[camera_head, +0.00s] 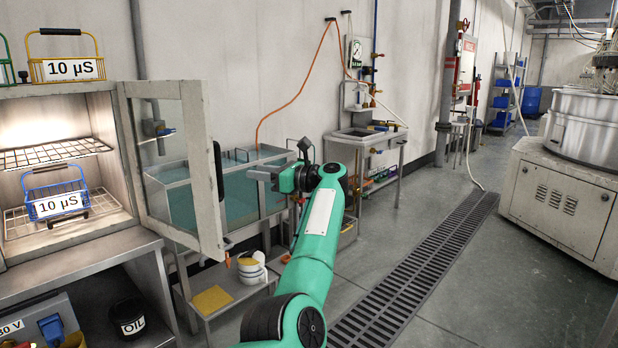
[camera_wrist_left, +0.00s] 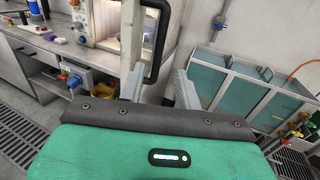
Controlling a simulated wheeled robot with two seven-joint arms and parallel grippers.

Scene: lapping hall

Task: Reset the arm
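My left arm reaches up from the bottom of the head view, with its green forearm in front of the teal tank. My left gripper (camera_head: 276,163) is raised in front of the tank, to the right of the open cabinet door. In the left wrist view its two grey fingers (camera_wrist_left: 159,86) stand well apart, with nothing held between them. The cabinet door (camera_head: 180,165) stands open, and its black handle (camera_head: 219,172) is left of the gripper, apart from it in the head view. The handle (camera_wrist_left: 160,45) also shows beyond the fingers in the left wrist view. My right gripper is out of view.
The lit cabinet holds a blue wire basket (camera_head: 58,205) labelled 10 µS on its lower rack. A yellow basket (camera_head: 68,68) stands on top. The teal tank (camera_head: 235,190) is behind my gripper, a sink (camera_head: 368,134) farther back. Floor right of my arm is open along the drain grate (camera_head: 415,275).

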